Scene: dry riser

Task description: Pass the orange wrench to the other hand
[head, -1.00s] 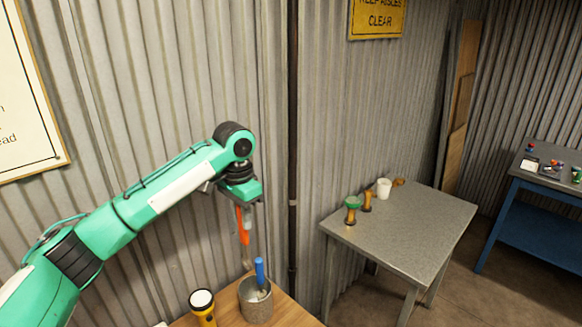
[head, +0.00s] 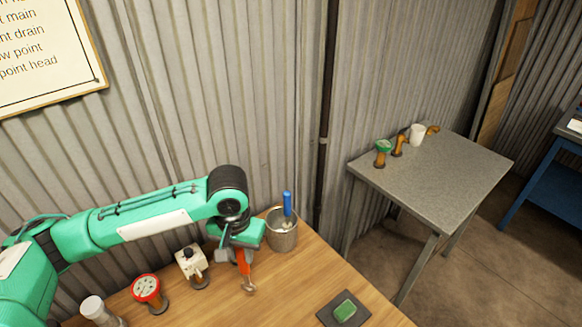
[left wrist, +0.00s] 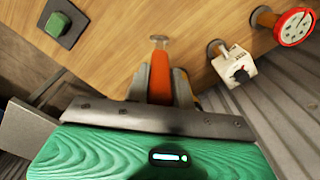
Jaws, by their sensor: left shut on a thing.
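The orange wrench (head: 246,272) hangs from my left gripper (head: 240,255), its grey head pointing down over the wooden bench. My left gripper is shut on its orange handle. In the left wrist view, the wrench handle (left wrist: 160,76) is between the two fingers of the gripper (left wrist: 160,88), with the grey head beyond them. I cannot tell whether the head touches the bench. My right gripper is in neither view.
A metal cup (head: 282,240) with a blue-handled tool (head: 287,205) stands right of the gripper. A white valve-like fitting (head: 191,262) and red gauge (head: 147,289) stand to the left. A green block on a dark pad (head: 344,309) lies front right. Bare wood lies between.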

